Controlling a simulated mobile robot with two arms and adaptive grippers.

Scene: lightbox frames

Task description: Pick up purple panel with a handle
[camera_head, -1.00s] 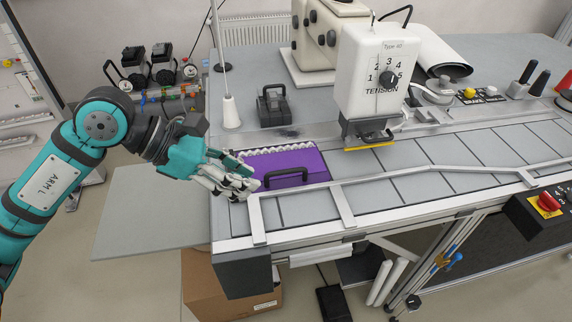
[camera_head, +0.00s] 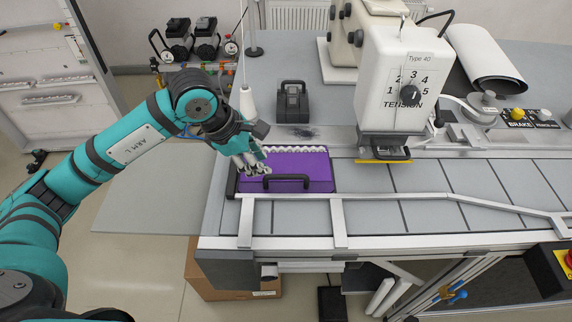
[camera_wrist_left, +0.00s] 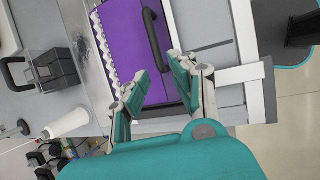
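The purple panel (camera_head: 312,172) with a black handle (camera_head: 286,178) lies flat on the left end of the sewing table's slatted bed. White bobbins line its far edge. It also shows in the left wrist view (camera_wrist_left: 125,35), with its handle (camera_wrist_left: 153,38) running along it. My left gripper (camera_head: 258,168) is over the panel's left end, beside the handle. In the left wrist view its fingers (camera_wrist_left: 150,92) are spread apart with nothing between them but the panel behind; the handle is ahead of the fingertips, apart from them. My right gripper is not in view.
The white machine head (camera_head: 392,85) marked TENSION stands to the right of the panel. A black block with a handle (camera_head: 292,102) and a thread cone (camera_head: 247,104) stand behind it. A metal rail (camera_head: 400,196) runs along the front. A cardboard box (camera_head: 205,275) is on the floor.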

